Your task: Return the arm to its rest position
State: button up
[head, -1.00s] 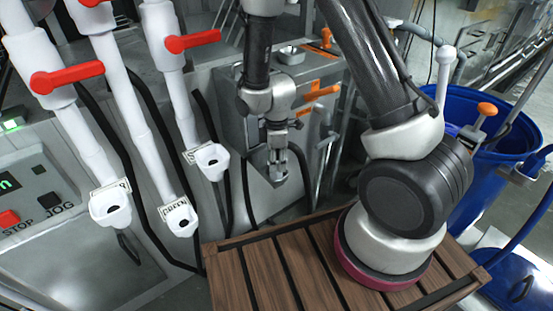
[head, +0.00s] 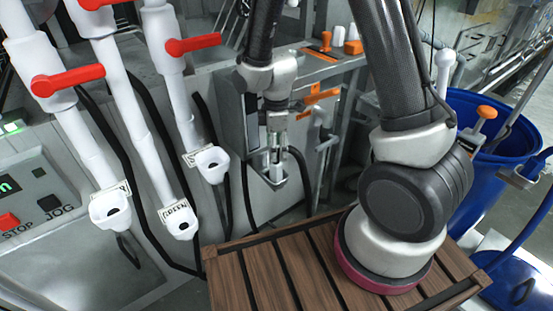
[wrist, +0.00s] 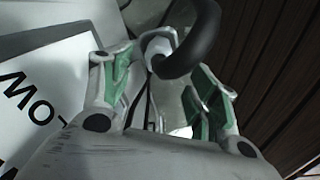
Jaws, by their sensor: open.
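My gripper (head: 276,172) hangs pointing down, left of my arm's base and beyond the wooden slatted platform, in front of a grey metal cabinet. In the wrist view my gripper (wrist: 160,90) shows its two green-padded fingers spread apart with nothing held between them. A dark curved hose (wrist: 195,45) and a pale fitting lie beyond the fingertips in that view. My arm rises from its round base on the platform and bends over to the gripper.
White pipes with red valve handles (head: 193,44) and white spouts (head: 209,162) stand at the left. A control panel (head: 35,190) is at far left. The slatted platform (head: 250,275) is bare at its left. A blue barrel (head: 500,150) stands at right. Orange-handled parts (head: 352,47) are at the back.

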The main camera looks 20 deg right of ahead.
jog(key=s+d+r+m+t, duration=0.1)
jog(key=s+d+r+m, duration=0.4)
jog(key=r, duration=0.4)
jog(key=s+d+r+m+t, duration=0.2)
jog(key=s+d+r+m, duration=0.2)
jog(key=s+r, duration=0.3)
jog(key=s+d+r+m+t, duration=0.1)
jog(key=s+d+r+m, duration=0.4)
jog(key=r, duration=0.7)
jog(key=shift+s+d+m, duration=0.35)
jog(key=shift+s+m, duration=0.45)
jog(key=shift+s, duration=0.2)
